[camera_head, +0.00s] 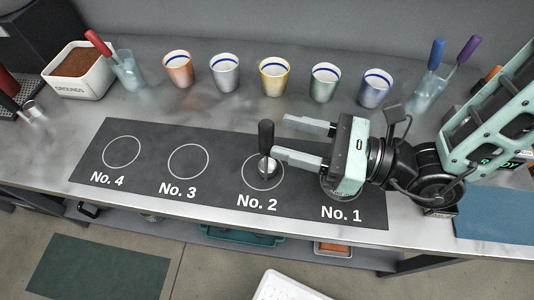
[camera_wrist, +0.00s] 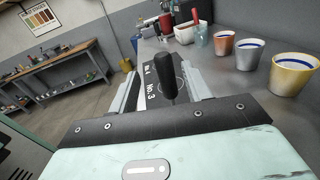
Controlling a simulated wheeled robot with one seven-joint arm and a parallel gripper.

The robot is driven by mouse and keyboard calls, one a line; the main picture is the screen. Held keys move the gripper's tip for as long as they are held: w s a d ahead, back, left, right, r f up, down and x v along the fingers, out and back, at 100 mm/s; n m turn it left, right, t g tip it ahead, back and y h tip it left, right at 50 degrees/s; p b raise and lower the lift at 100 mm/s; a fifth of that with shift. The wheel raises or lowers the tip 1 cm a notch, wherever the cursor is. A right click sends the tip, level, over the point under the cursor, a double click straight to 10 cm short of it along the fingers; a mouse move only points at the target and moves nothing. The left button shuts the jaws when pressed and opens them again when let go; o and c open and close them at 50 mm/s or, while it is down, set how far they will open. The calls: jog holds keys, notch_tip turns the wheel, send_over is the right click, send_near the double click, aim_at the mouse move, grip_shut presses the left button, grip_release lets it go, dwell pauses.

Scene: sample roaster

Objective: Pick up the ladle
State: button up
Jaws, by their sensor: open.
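The ladle (camera_head: 266,136) stands upright on the No. 2 circle of the dark mat, with its black handle up and a small metal bowl at the bottom. My gripper (camera_head: 284,137) is open and level, just to the right of the handle, its two fingertips pointing left towards it. In the wrist view the black handle (camera_wrist: 167,62) shows in the gap between the two fingers. Whether it is inside the jaws or just beyond the tips is hard to tell. Nothing is seen gripped.
The mat (camera_head: 225,150) has circles No. 1 to No. 4; my gripper covers part of No. 1. Several coloured cups (camera_head: 274,77) stand in a row behind. A grounds bin (camera_head: 77,70) and glasses with coloured-handled tools flank them. A blue mat (camera_head: 495,212) lies at right.

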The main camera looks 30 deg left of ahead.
aim_at(259, 127)
jog(key=a+p, duration=0.1)
jog(key=a, duration=0.5)
jog(key=shift+s+a, duration=0.25)
jog(key=shift+a, duration=0.15)
grip_shut()
